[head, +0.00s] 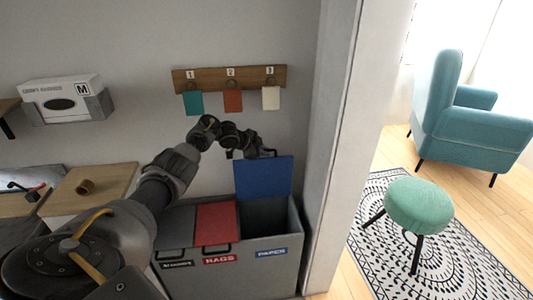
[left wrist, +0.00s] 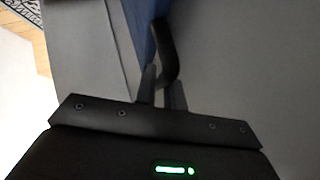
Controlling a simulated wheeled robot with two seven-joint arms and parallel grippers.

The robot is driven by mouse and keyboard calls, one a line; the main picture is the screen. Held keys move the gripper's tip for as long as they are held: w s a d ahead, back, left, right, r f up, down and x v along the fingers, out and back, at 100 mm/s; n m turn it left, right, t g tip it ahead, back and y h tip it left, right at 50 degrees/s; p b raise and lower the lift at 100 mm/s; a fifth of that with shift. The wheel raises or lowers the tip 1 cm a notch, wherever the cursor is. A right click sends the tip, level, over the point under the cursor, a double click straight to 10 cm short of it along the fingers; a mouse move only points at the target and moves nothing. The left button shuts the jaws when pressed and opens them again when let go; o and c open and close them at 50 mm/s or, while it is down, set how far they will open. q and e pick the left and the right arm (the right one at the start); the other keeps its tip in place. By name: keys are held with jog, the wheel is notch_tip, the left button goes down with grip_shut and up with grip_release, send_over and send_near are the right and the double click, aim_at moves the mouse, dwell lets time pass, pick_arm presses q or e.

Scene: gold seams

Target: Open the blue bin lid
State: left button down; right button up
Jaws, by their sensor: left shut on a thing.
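The blue bin lid (head: 264,177) stands raised, nearly upright, at the back of the right-hand compartment labelled PAPER, whose dark inside (head: 265,213) shows below it. My left gripper (head: 268,153) is at the lid's top edge, shut on its black handle. In the left wrist view the left gripper's fingers (left wrist: 162,90) close around the curved black handle (left wrist: 164,52), and a strip of the blue lid (left wrist: 138,16) shows beside it. The lid's hinge is not clear. My right gripper is not in view.
The grey bin (head: 225,275) also has a shut red lid (head: 216,223) marked RAGS and a shut grey lid (head: 176,226) to its left. A hook board (head: 220,76) with coloured cards hangs above. A white wall edge (head: 335,150) stands close on the right.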

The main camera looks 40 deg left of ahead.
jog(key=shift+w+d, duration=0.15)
pick_arm(q)
jog(key=c, duration=1.5)
grip_release()
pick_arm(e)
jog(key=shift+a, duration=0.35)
pick_arm(q)
jog(key=shift+s, duration=0.1)
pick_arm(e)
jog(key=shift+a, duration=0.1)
pick_arm(q)
jog(key=shift+s+a+r, duration=0.1)
jog(key=shift+s, duration=0.05)
jog(key=v, duration=1)
jog(key=shift+r, duration=0.25)
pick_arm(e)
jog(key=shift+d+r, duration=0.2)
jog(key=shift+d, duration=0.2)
